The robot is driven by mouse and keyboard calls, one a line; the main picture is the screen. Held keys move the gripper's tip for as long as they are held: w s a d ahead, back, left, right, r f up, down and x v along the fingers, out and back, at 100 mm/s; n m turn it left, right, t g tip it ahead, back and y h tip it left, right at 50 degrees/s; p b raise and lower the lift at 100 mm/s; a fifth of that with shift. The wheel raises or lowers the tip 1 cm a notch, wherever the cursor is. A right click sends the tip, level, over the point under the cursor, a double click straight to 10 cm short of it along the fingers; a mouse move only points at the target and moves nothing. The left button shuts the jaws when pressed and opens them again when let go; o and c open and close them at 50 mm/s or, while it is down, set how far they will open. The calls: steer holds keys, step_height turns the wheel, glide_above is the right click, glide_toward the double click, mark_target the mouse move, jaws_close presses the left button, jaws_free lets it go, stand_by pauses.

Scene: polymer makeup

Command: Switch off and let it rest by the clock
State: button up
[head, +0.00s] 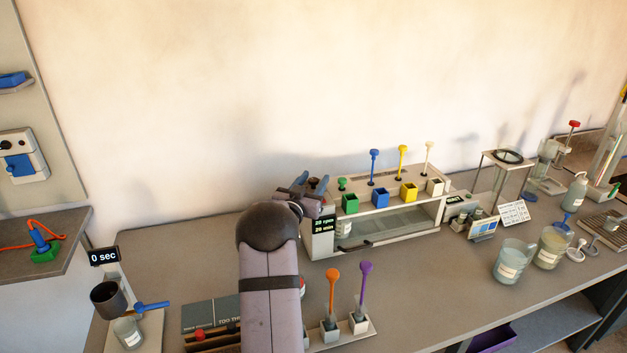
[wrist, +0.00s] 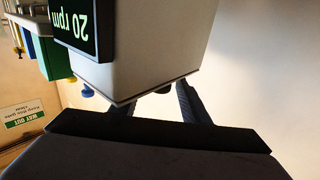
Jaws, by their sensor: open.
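A white cabinet-like machine (head: 318,246) stands on the bench with a glass-fronted chamber. Its black display (head: 324,225) reads 20 rpm and 20 min; in the wrist view the display (wrist: 78,25) is upside down. My gripper (head: 313,184) is open and empty above the machine's left end. In the wrist view its two dark fingers (wrist: 160,103) straddle the edge of the machine's pale end face; I cannot tell whether they touch it. A small dark knob shows between them, partly hidden. A black timer display (head: 104,256) at the left reads 0 sec, above a dark cup (head: 109,299).
Green, blue, yellow and white pots with coloured scoops stand on the machine's top. Orange (head: 333,278) and purple (head: 365,272) scoops stand in front. Two beakers (head: 512,262) are at the right. The bench between the timer and machine is mostly clear.

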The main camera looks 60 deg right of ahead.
steer(key=c, duration=1)
steer(key=shift+s+f+n+t+b, duration=0.1)
steer(key=shift+n+t+b, duration=0.4)
steer(key=shift+b, duration=0.55)
steer(key=n+t+y+b, duration=0.1)
steer(key=t+b, duration=0.1)
steer(key=b, duration=0.2)
steer(key=shift+f+n+t, duration=0.15)
steer(key=shift+n+t, duration=0.15)
steer(key=shift+t, duration=0.1)
steer(key=shift+r+n+t+y+b, duration=0.2)
steer(key=shift+n+t+y+b, duration=0.3)
steer(key=shift+n+t+b, duration=0.55)
steer(key=shift+r+n+t+y, duration=0.1)
steer(key=shift+n+t+y, duration=0.35)
steer(key=shift+t, duration=0.5)
steer(key=shift+t+y, duration=0.3)
steer(key=shift+y, duration=0.05)
